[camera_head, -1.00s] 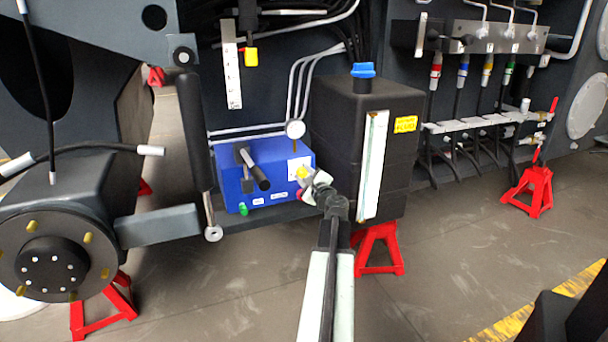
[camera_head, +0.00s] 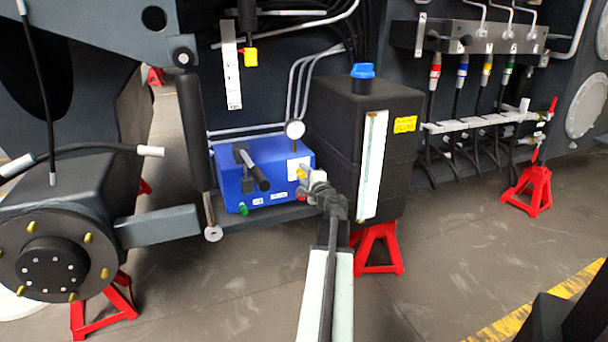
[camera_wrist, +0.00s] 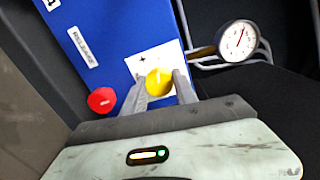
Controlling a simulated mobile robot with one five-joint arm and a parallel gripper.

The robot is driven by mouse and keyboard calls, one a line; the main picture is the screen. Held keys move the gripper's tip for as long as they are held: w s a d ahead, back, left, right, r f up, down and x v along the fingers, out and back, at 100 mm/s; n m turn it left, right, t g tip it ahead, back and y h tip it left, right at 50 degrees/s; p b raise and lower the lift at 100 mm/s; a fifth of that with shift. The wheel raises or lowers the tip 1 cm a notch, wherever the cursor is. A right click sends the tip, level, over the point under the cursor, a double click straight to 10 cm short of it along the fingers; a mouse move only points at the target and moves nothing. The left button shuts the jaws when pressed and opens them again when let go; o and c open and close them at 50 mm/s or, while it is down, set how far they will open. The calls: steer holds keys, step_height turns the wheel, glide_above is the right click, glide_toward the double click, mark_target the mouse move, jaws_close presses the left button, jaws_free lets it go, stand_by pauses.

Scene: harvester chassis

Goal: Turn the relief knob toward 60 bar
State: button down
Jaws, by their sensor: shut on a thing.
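The yellow relief knob (camera_wrist: 159,82) sits on a white plate with a plus mark (camera_wrist: 141,60) on the blue pump block. In the wrist view my gripper (camera_wrist: 160,90) has a finger on each side of the knob and is shut on it. A pale line shows on the knob's face. In the head view my gripper (camera_head: 306,180) reaches the right end of the blue block (camera_head: 235,190), and the knob (camera_head: 301,172) is partly hidden by it. A round white pressure gauge (camera_wrist: 238,41) with a red needle stands beside the knob; its scale is too small to read.
A red button (camera_wrist: 102,100) and a RELEASE label (camera_wrist: 83,46) are left of my gripper in the wrist view. A black lever (camera_head: 252,169) is on the block. A dark tank (camera_head: 340,130) stands close on the right.

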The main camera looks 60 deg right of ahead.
steer(key=shift+s+a, duration=0.1)
steer(key=c, duration=1)
jaws_free()
steer(key=v, duration=0.7)
steer(key=shift+s+a, duration=0.2)
steer(key=shift+s, duration=0.15)
